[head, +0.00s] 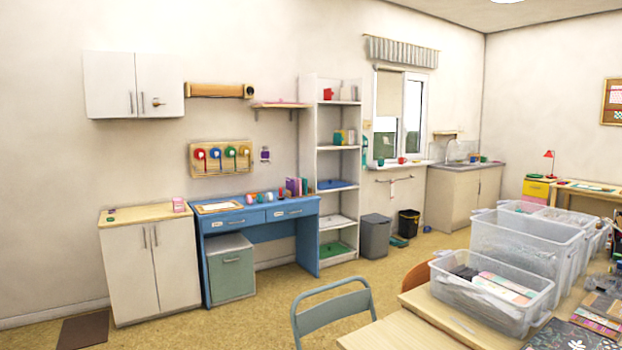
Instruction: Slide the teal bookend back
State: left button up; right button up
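I cannot pick out the teal bookend with certainty at this distance. A small green-teal item (338,138) stands on a middle shelf of the tall white shelf unit, beside a yellow item (344,135). A few upright purple and pink books (293,187) stand at the right end of the blue desk (262,228); any bookend beside them is too small to make out. Neither of my grippers is in view.
A grey-green metal chair (330,312) and a wooden table (400,334) with clear plastic bins (490,300) stand in front. The white shelf unit (308,170) is beside the desk. Yellowish floor (240,320) before the desk is largely clear.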

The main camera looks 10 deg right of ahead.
aim_at(337, 138)
jog(key=i+j+u, duration=0.3)
jog(key=i, duration=0.3)
jog(key=i+j+u, duration=0.25)
jog(key=i, duration=0.4)
jog(key=i+u, duration=0.3)
jog(key=i, duration=0.3)
jog(key=i+z, duration=0.2)
jog(key=i, duration=0.65)
jog(key=i+j+z, duration=0.15)
jog(key=i, duration=0.7)
jog(key=i+l+z, duration=0.15)
jog(key=i+z, duration=1.05)
jog(key=i+j+z, duration=0.25)
jog(key=z, duration=0.15)
jog(key=i+l+z, duration=0.25)
jog(key=i+z, duration=0.2)
jog(key=i, duration=0.4)
jog(key=i+j+z, duration=0.1)
jog(key=i+z, duration=0.3)
jog(key=i, duration=0.45)
